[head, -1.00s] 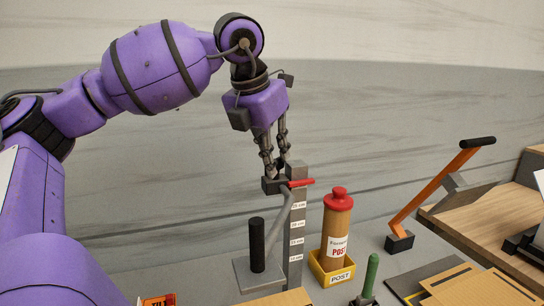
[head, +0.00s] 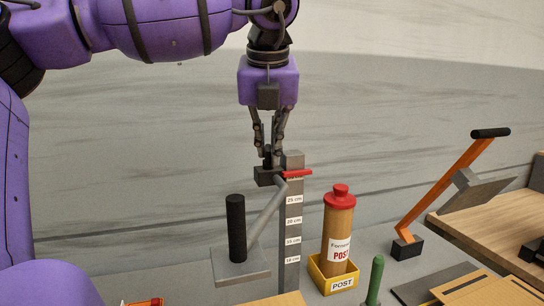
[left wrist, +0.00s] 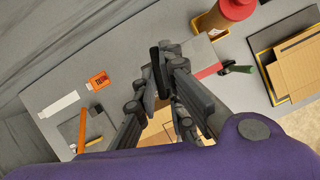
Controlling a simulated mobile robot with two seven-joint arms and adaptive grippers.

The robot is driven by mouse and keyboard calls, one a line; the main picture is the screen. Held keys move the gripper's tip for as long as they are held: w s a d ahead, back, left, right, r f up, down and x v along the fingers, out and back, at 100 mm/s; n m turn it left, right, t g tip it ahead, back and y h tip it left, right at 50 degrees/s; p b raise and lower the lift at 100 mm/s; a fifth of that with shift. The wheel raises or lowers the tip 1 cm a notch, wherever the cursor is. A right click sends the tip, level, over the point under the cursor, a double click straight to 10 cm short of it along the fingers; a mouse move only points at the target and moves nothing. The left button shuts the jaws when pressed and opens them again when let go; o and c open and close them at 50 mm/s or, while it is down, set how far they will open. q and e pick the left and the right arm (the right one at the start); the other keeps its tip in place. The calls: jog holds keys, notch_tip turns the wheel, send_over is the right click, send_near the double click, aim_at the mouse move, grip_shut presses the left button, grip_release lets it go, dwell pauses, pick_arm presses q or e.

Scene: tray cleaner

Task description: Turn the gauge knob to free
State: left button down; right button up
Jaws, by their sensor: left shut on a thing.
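The gauge is a grey upright post (head: 291,225) with white centimetre labels. A dark sliding block (head: 266,177) with a red pointer (head: 298,173) sits near its top, above the 25 cm label. The small black knob (head: 267,152) stands up on this block, mostly covered by the fingers. My left gripper (head: 267,153) comes down from above and is shut on the knob. In the left wrist view dark fingers (left wrist: 163,70) close around the dark knob, and the gauge below is largely hidden. The knob's turn angle cannot be read. My right gripper is out of view.
A grey plate with a black upright handle (head: 236,228) stands left of the post. A green handle (head: 374,280) and an orange lever (head: 440,187) are further right.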

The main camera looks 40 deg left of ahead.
pick_arm(q)
jog(key=shift+w+f+n+b, duration=0.1)
jog(key=shift+n+b, duration=0.35)
jog(key=shift+n, duration=0.35)
jog(key=shift+d+n+g+y+b, duration=0.1)
jog(key=shift+n+g+y+b, duration=0.2)
jog(key=shift+n+g+b, duration=0.3)
jog(key=shift+n, duration=0.3)
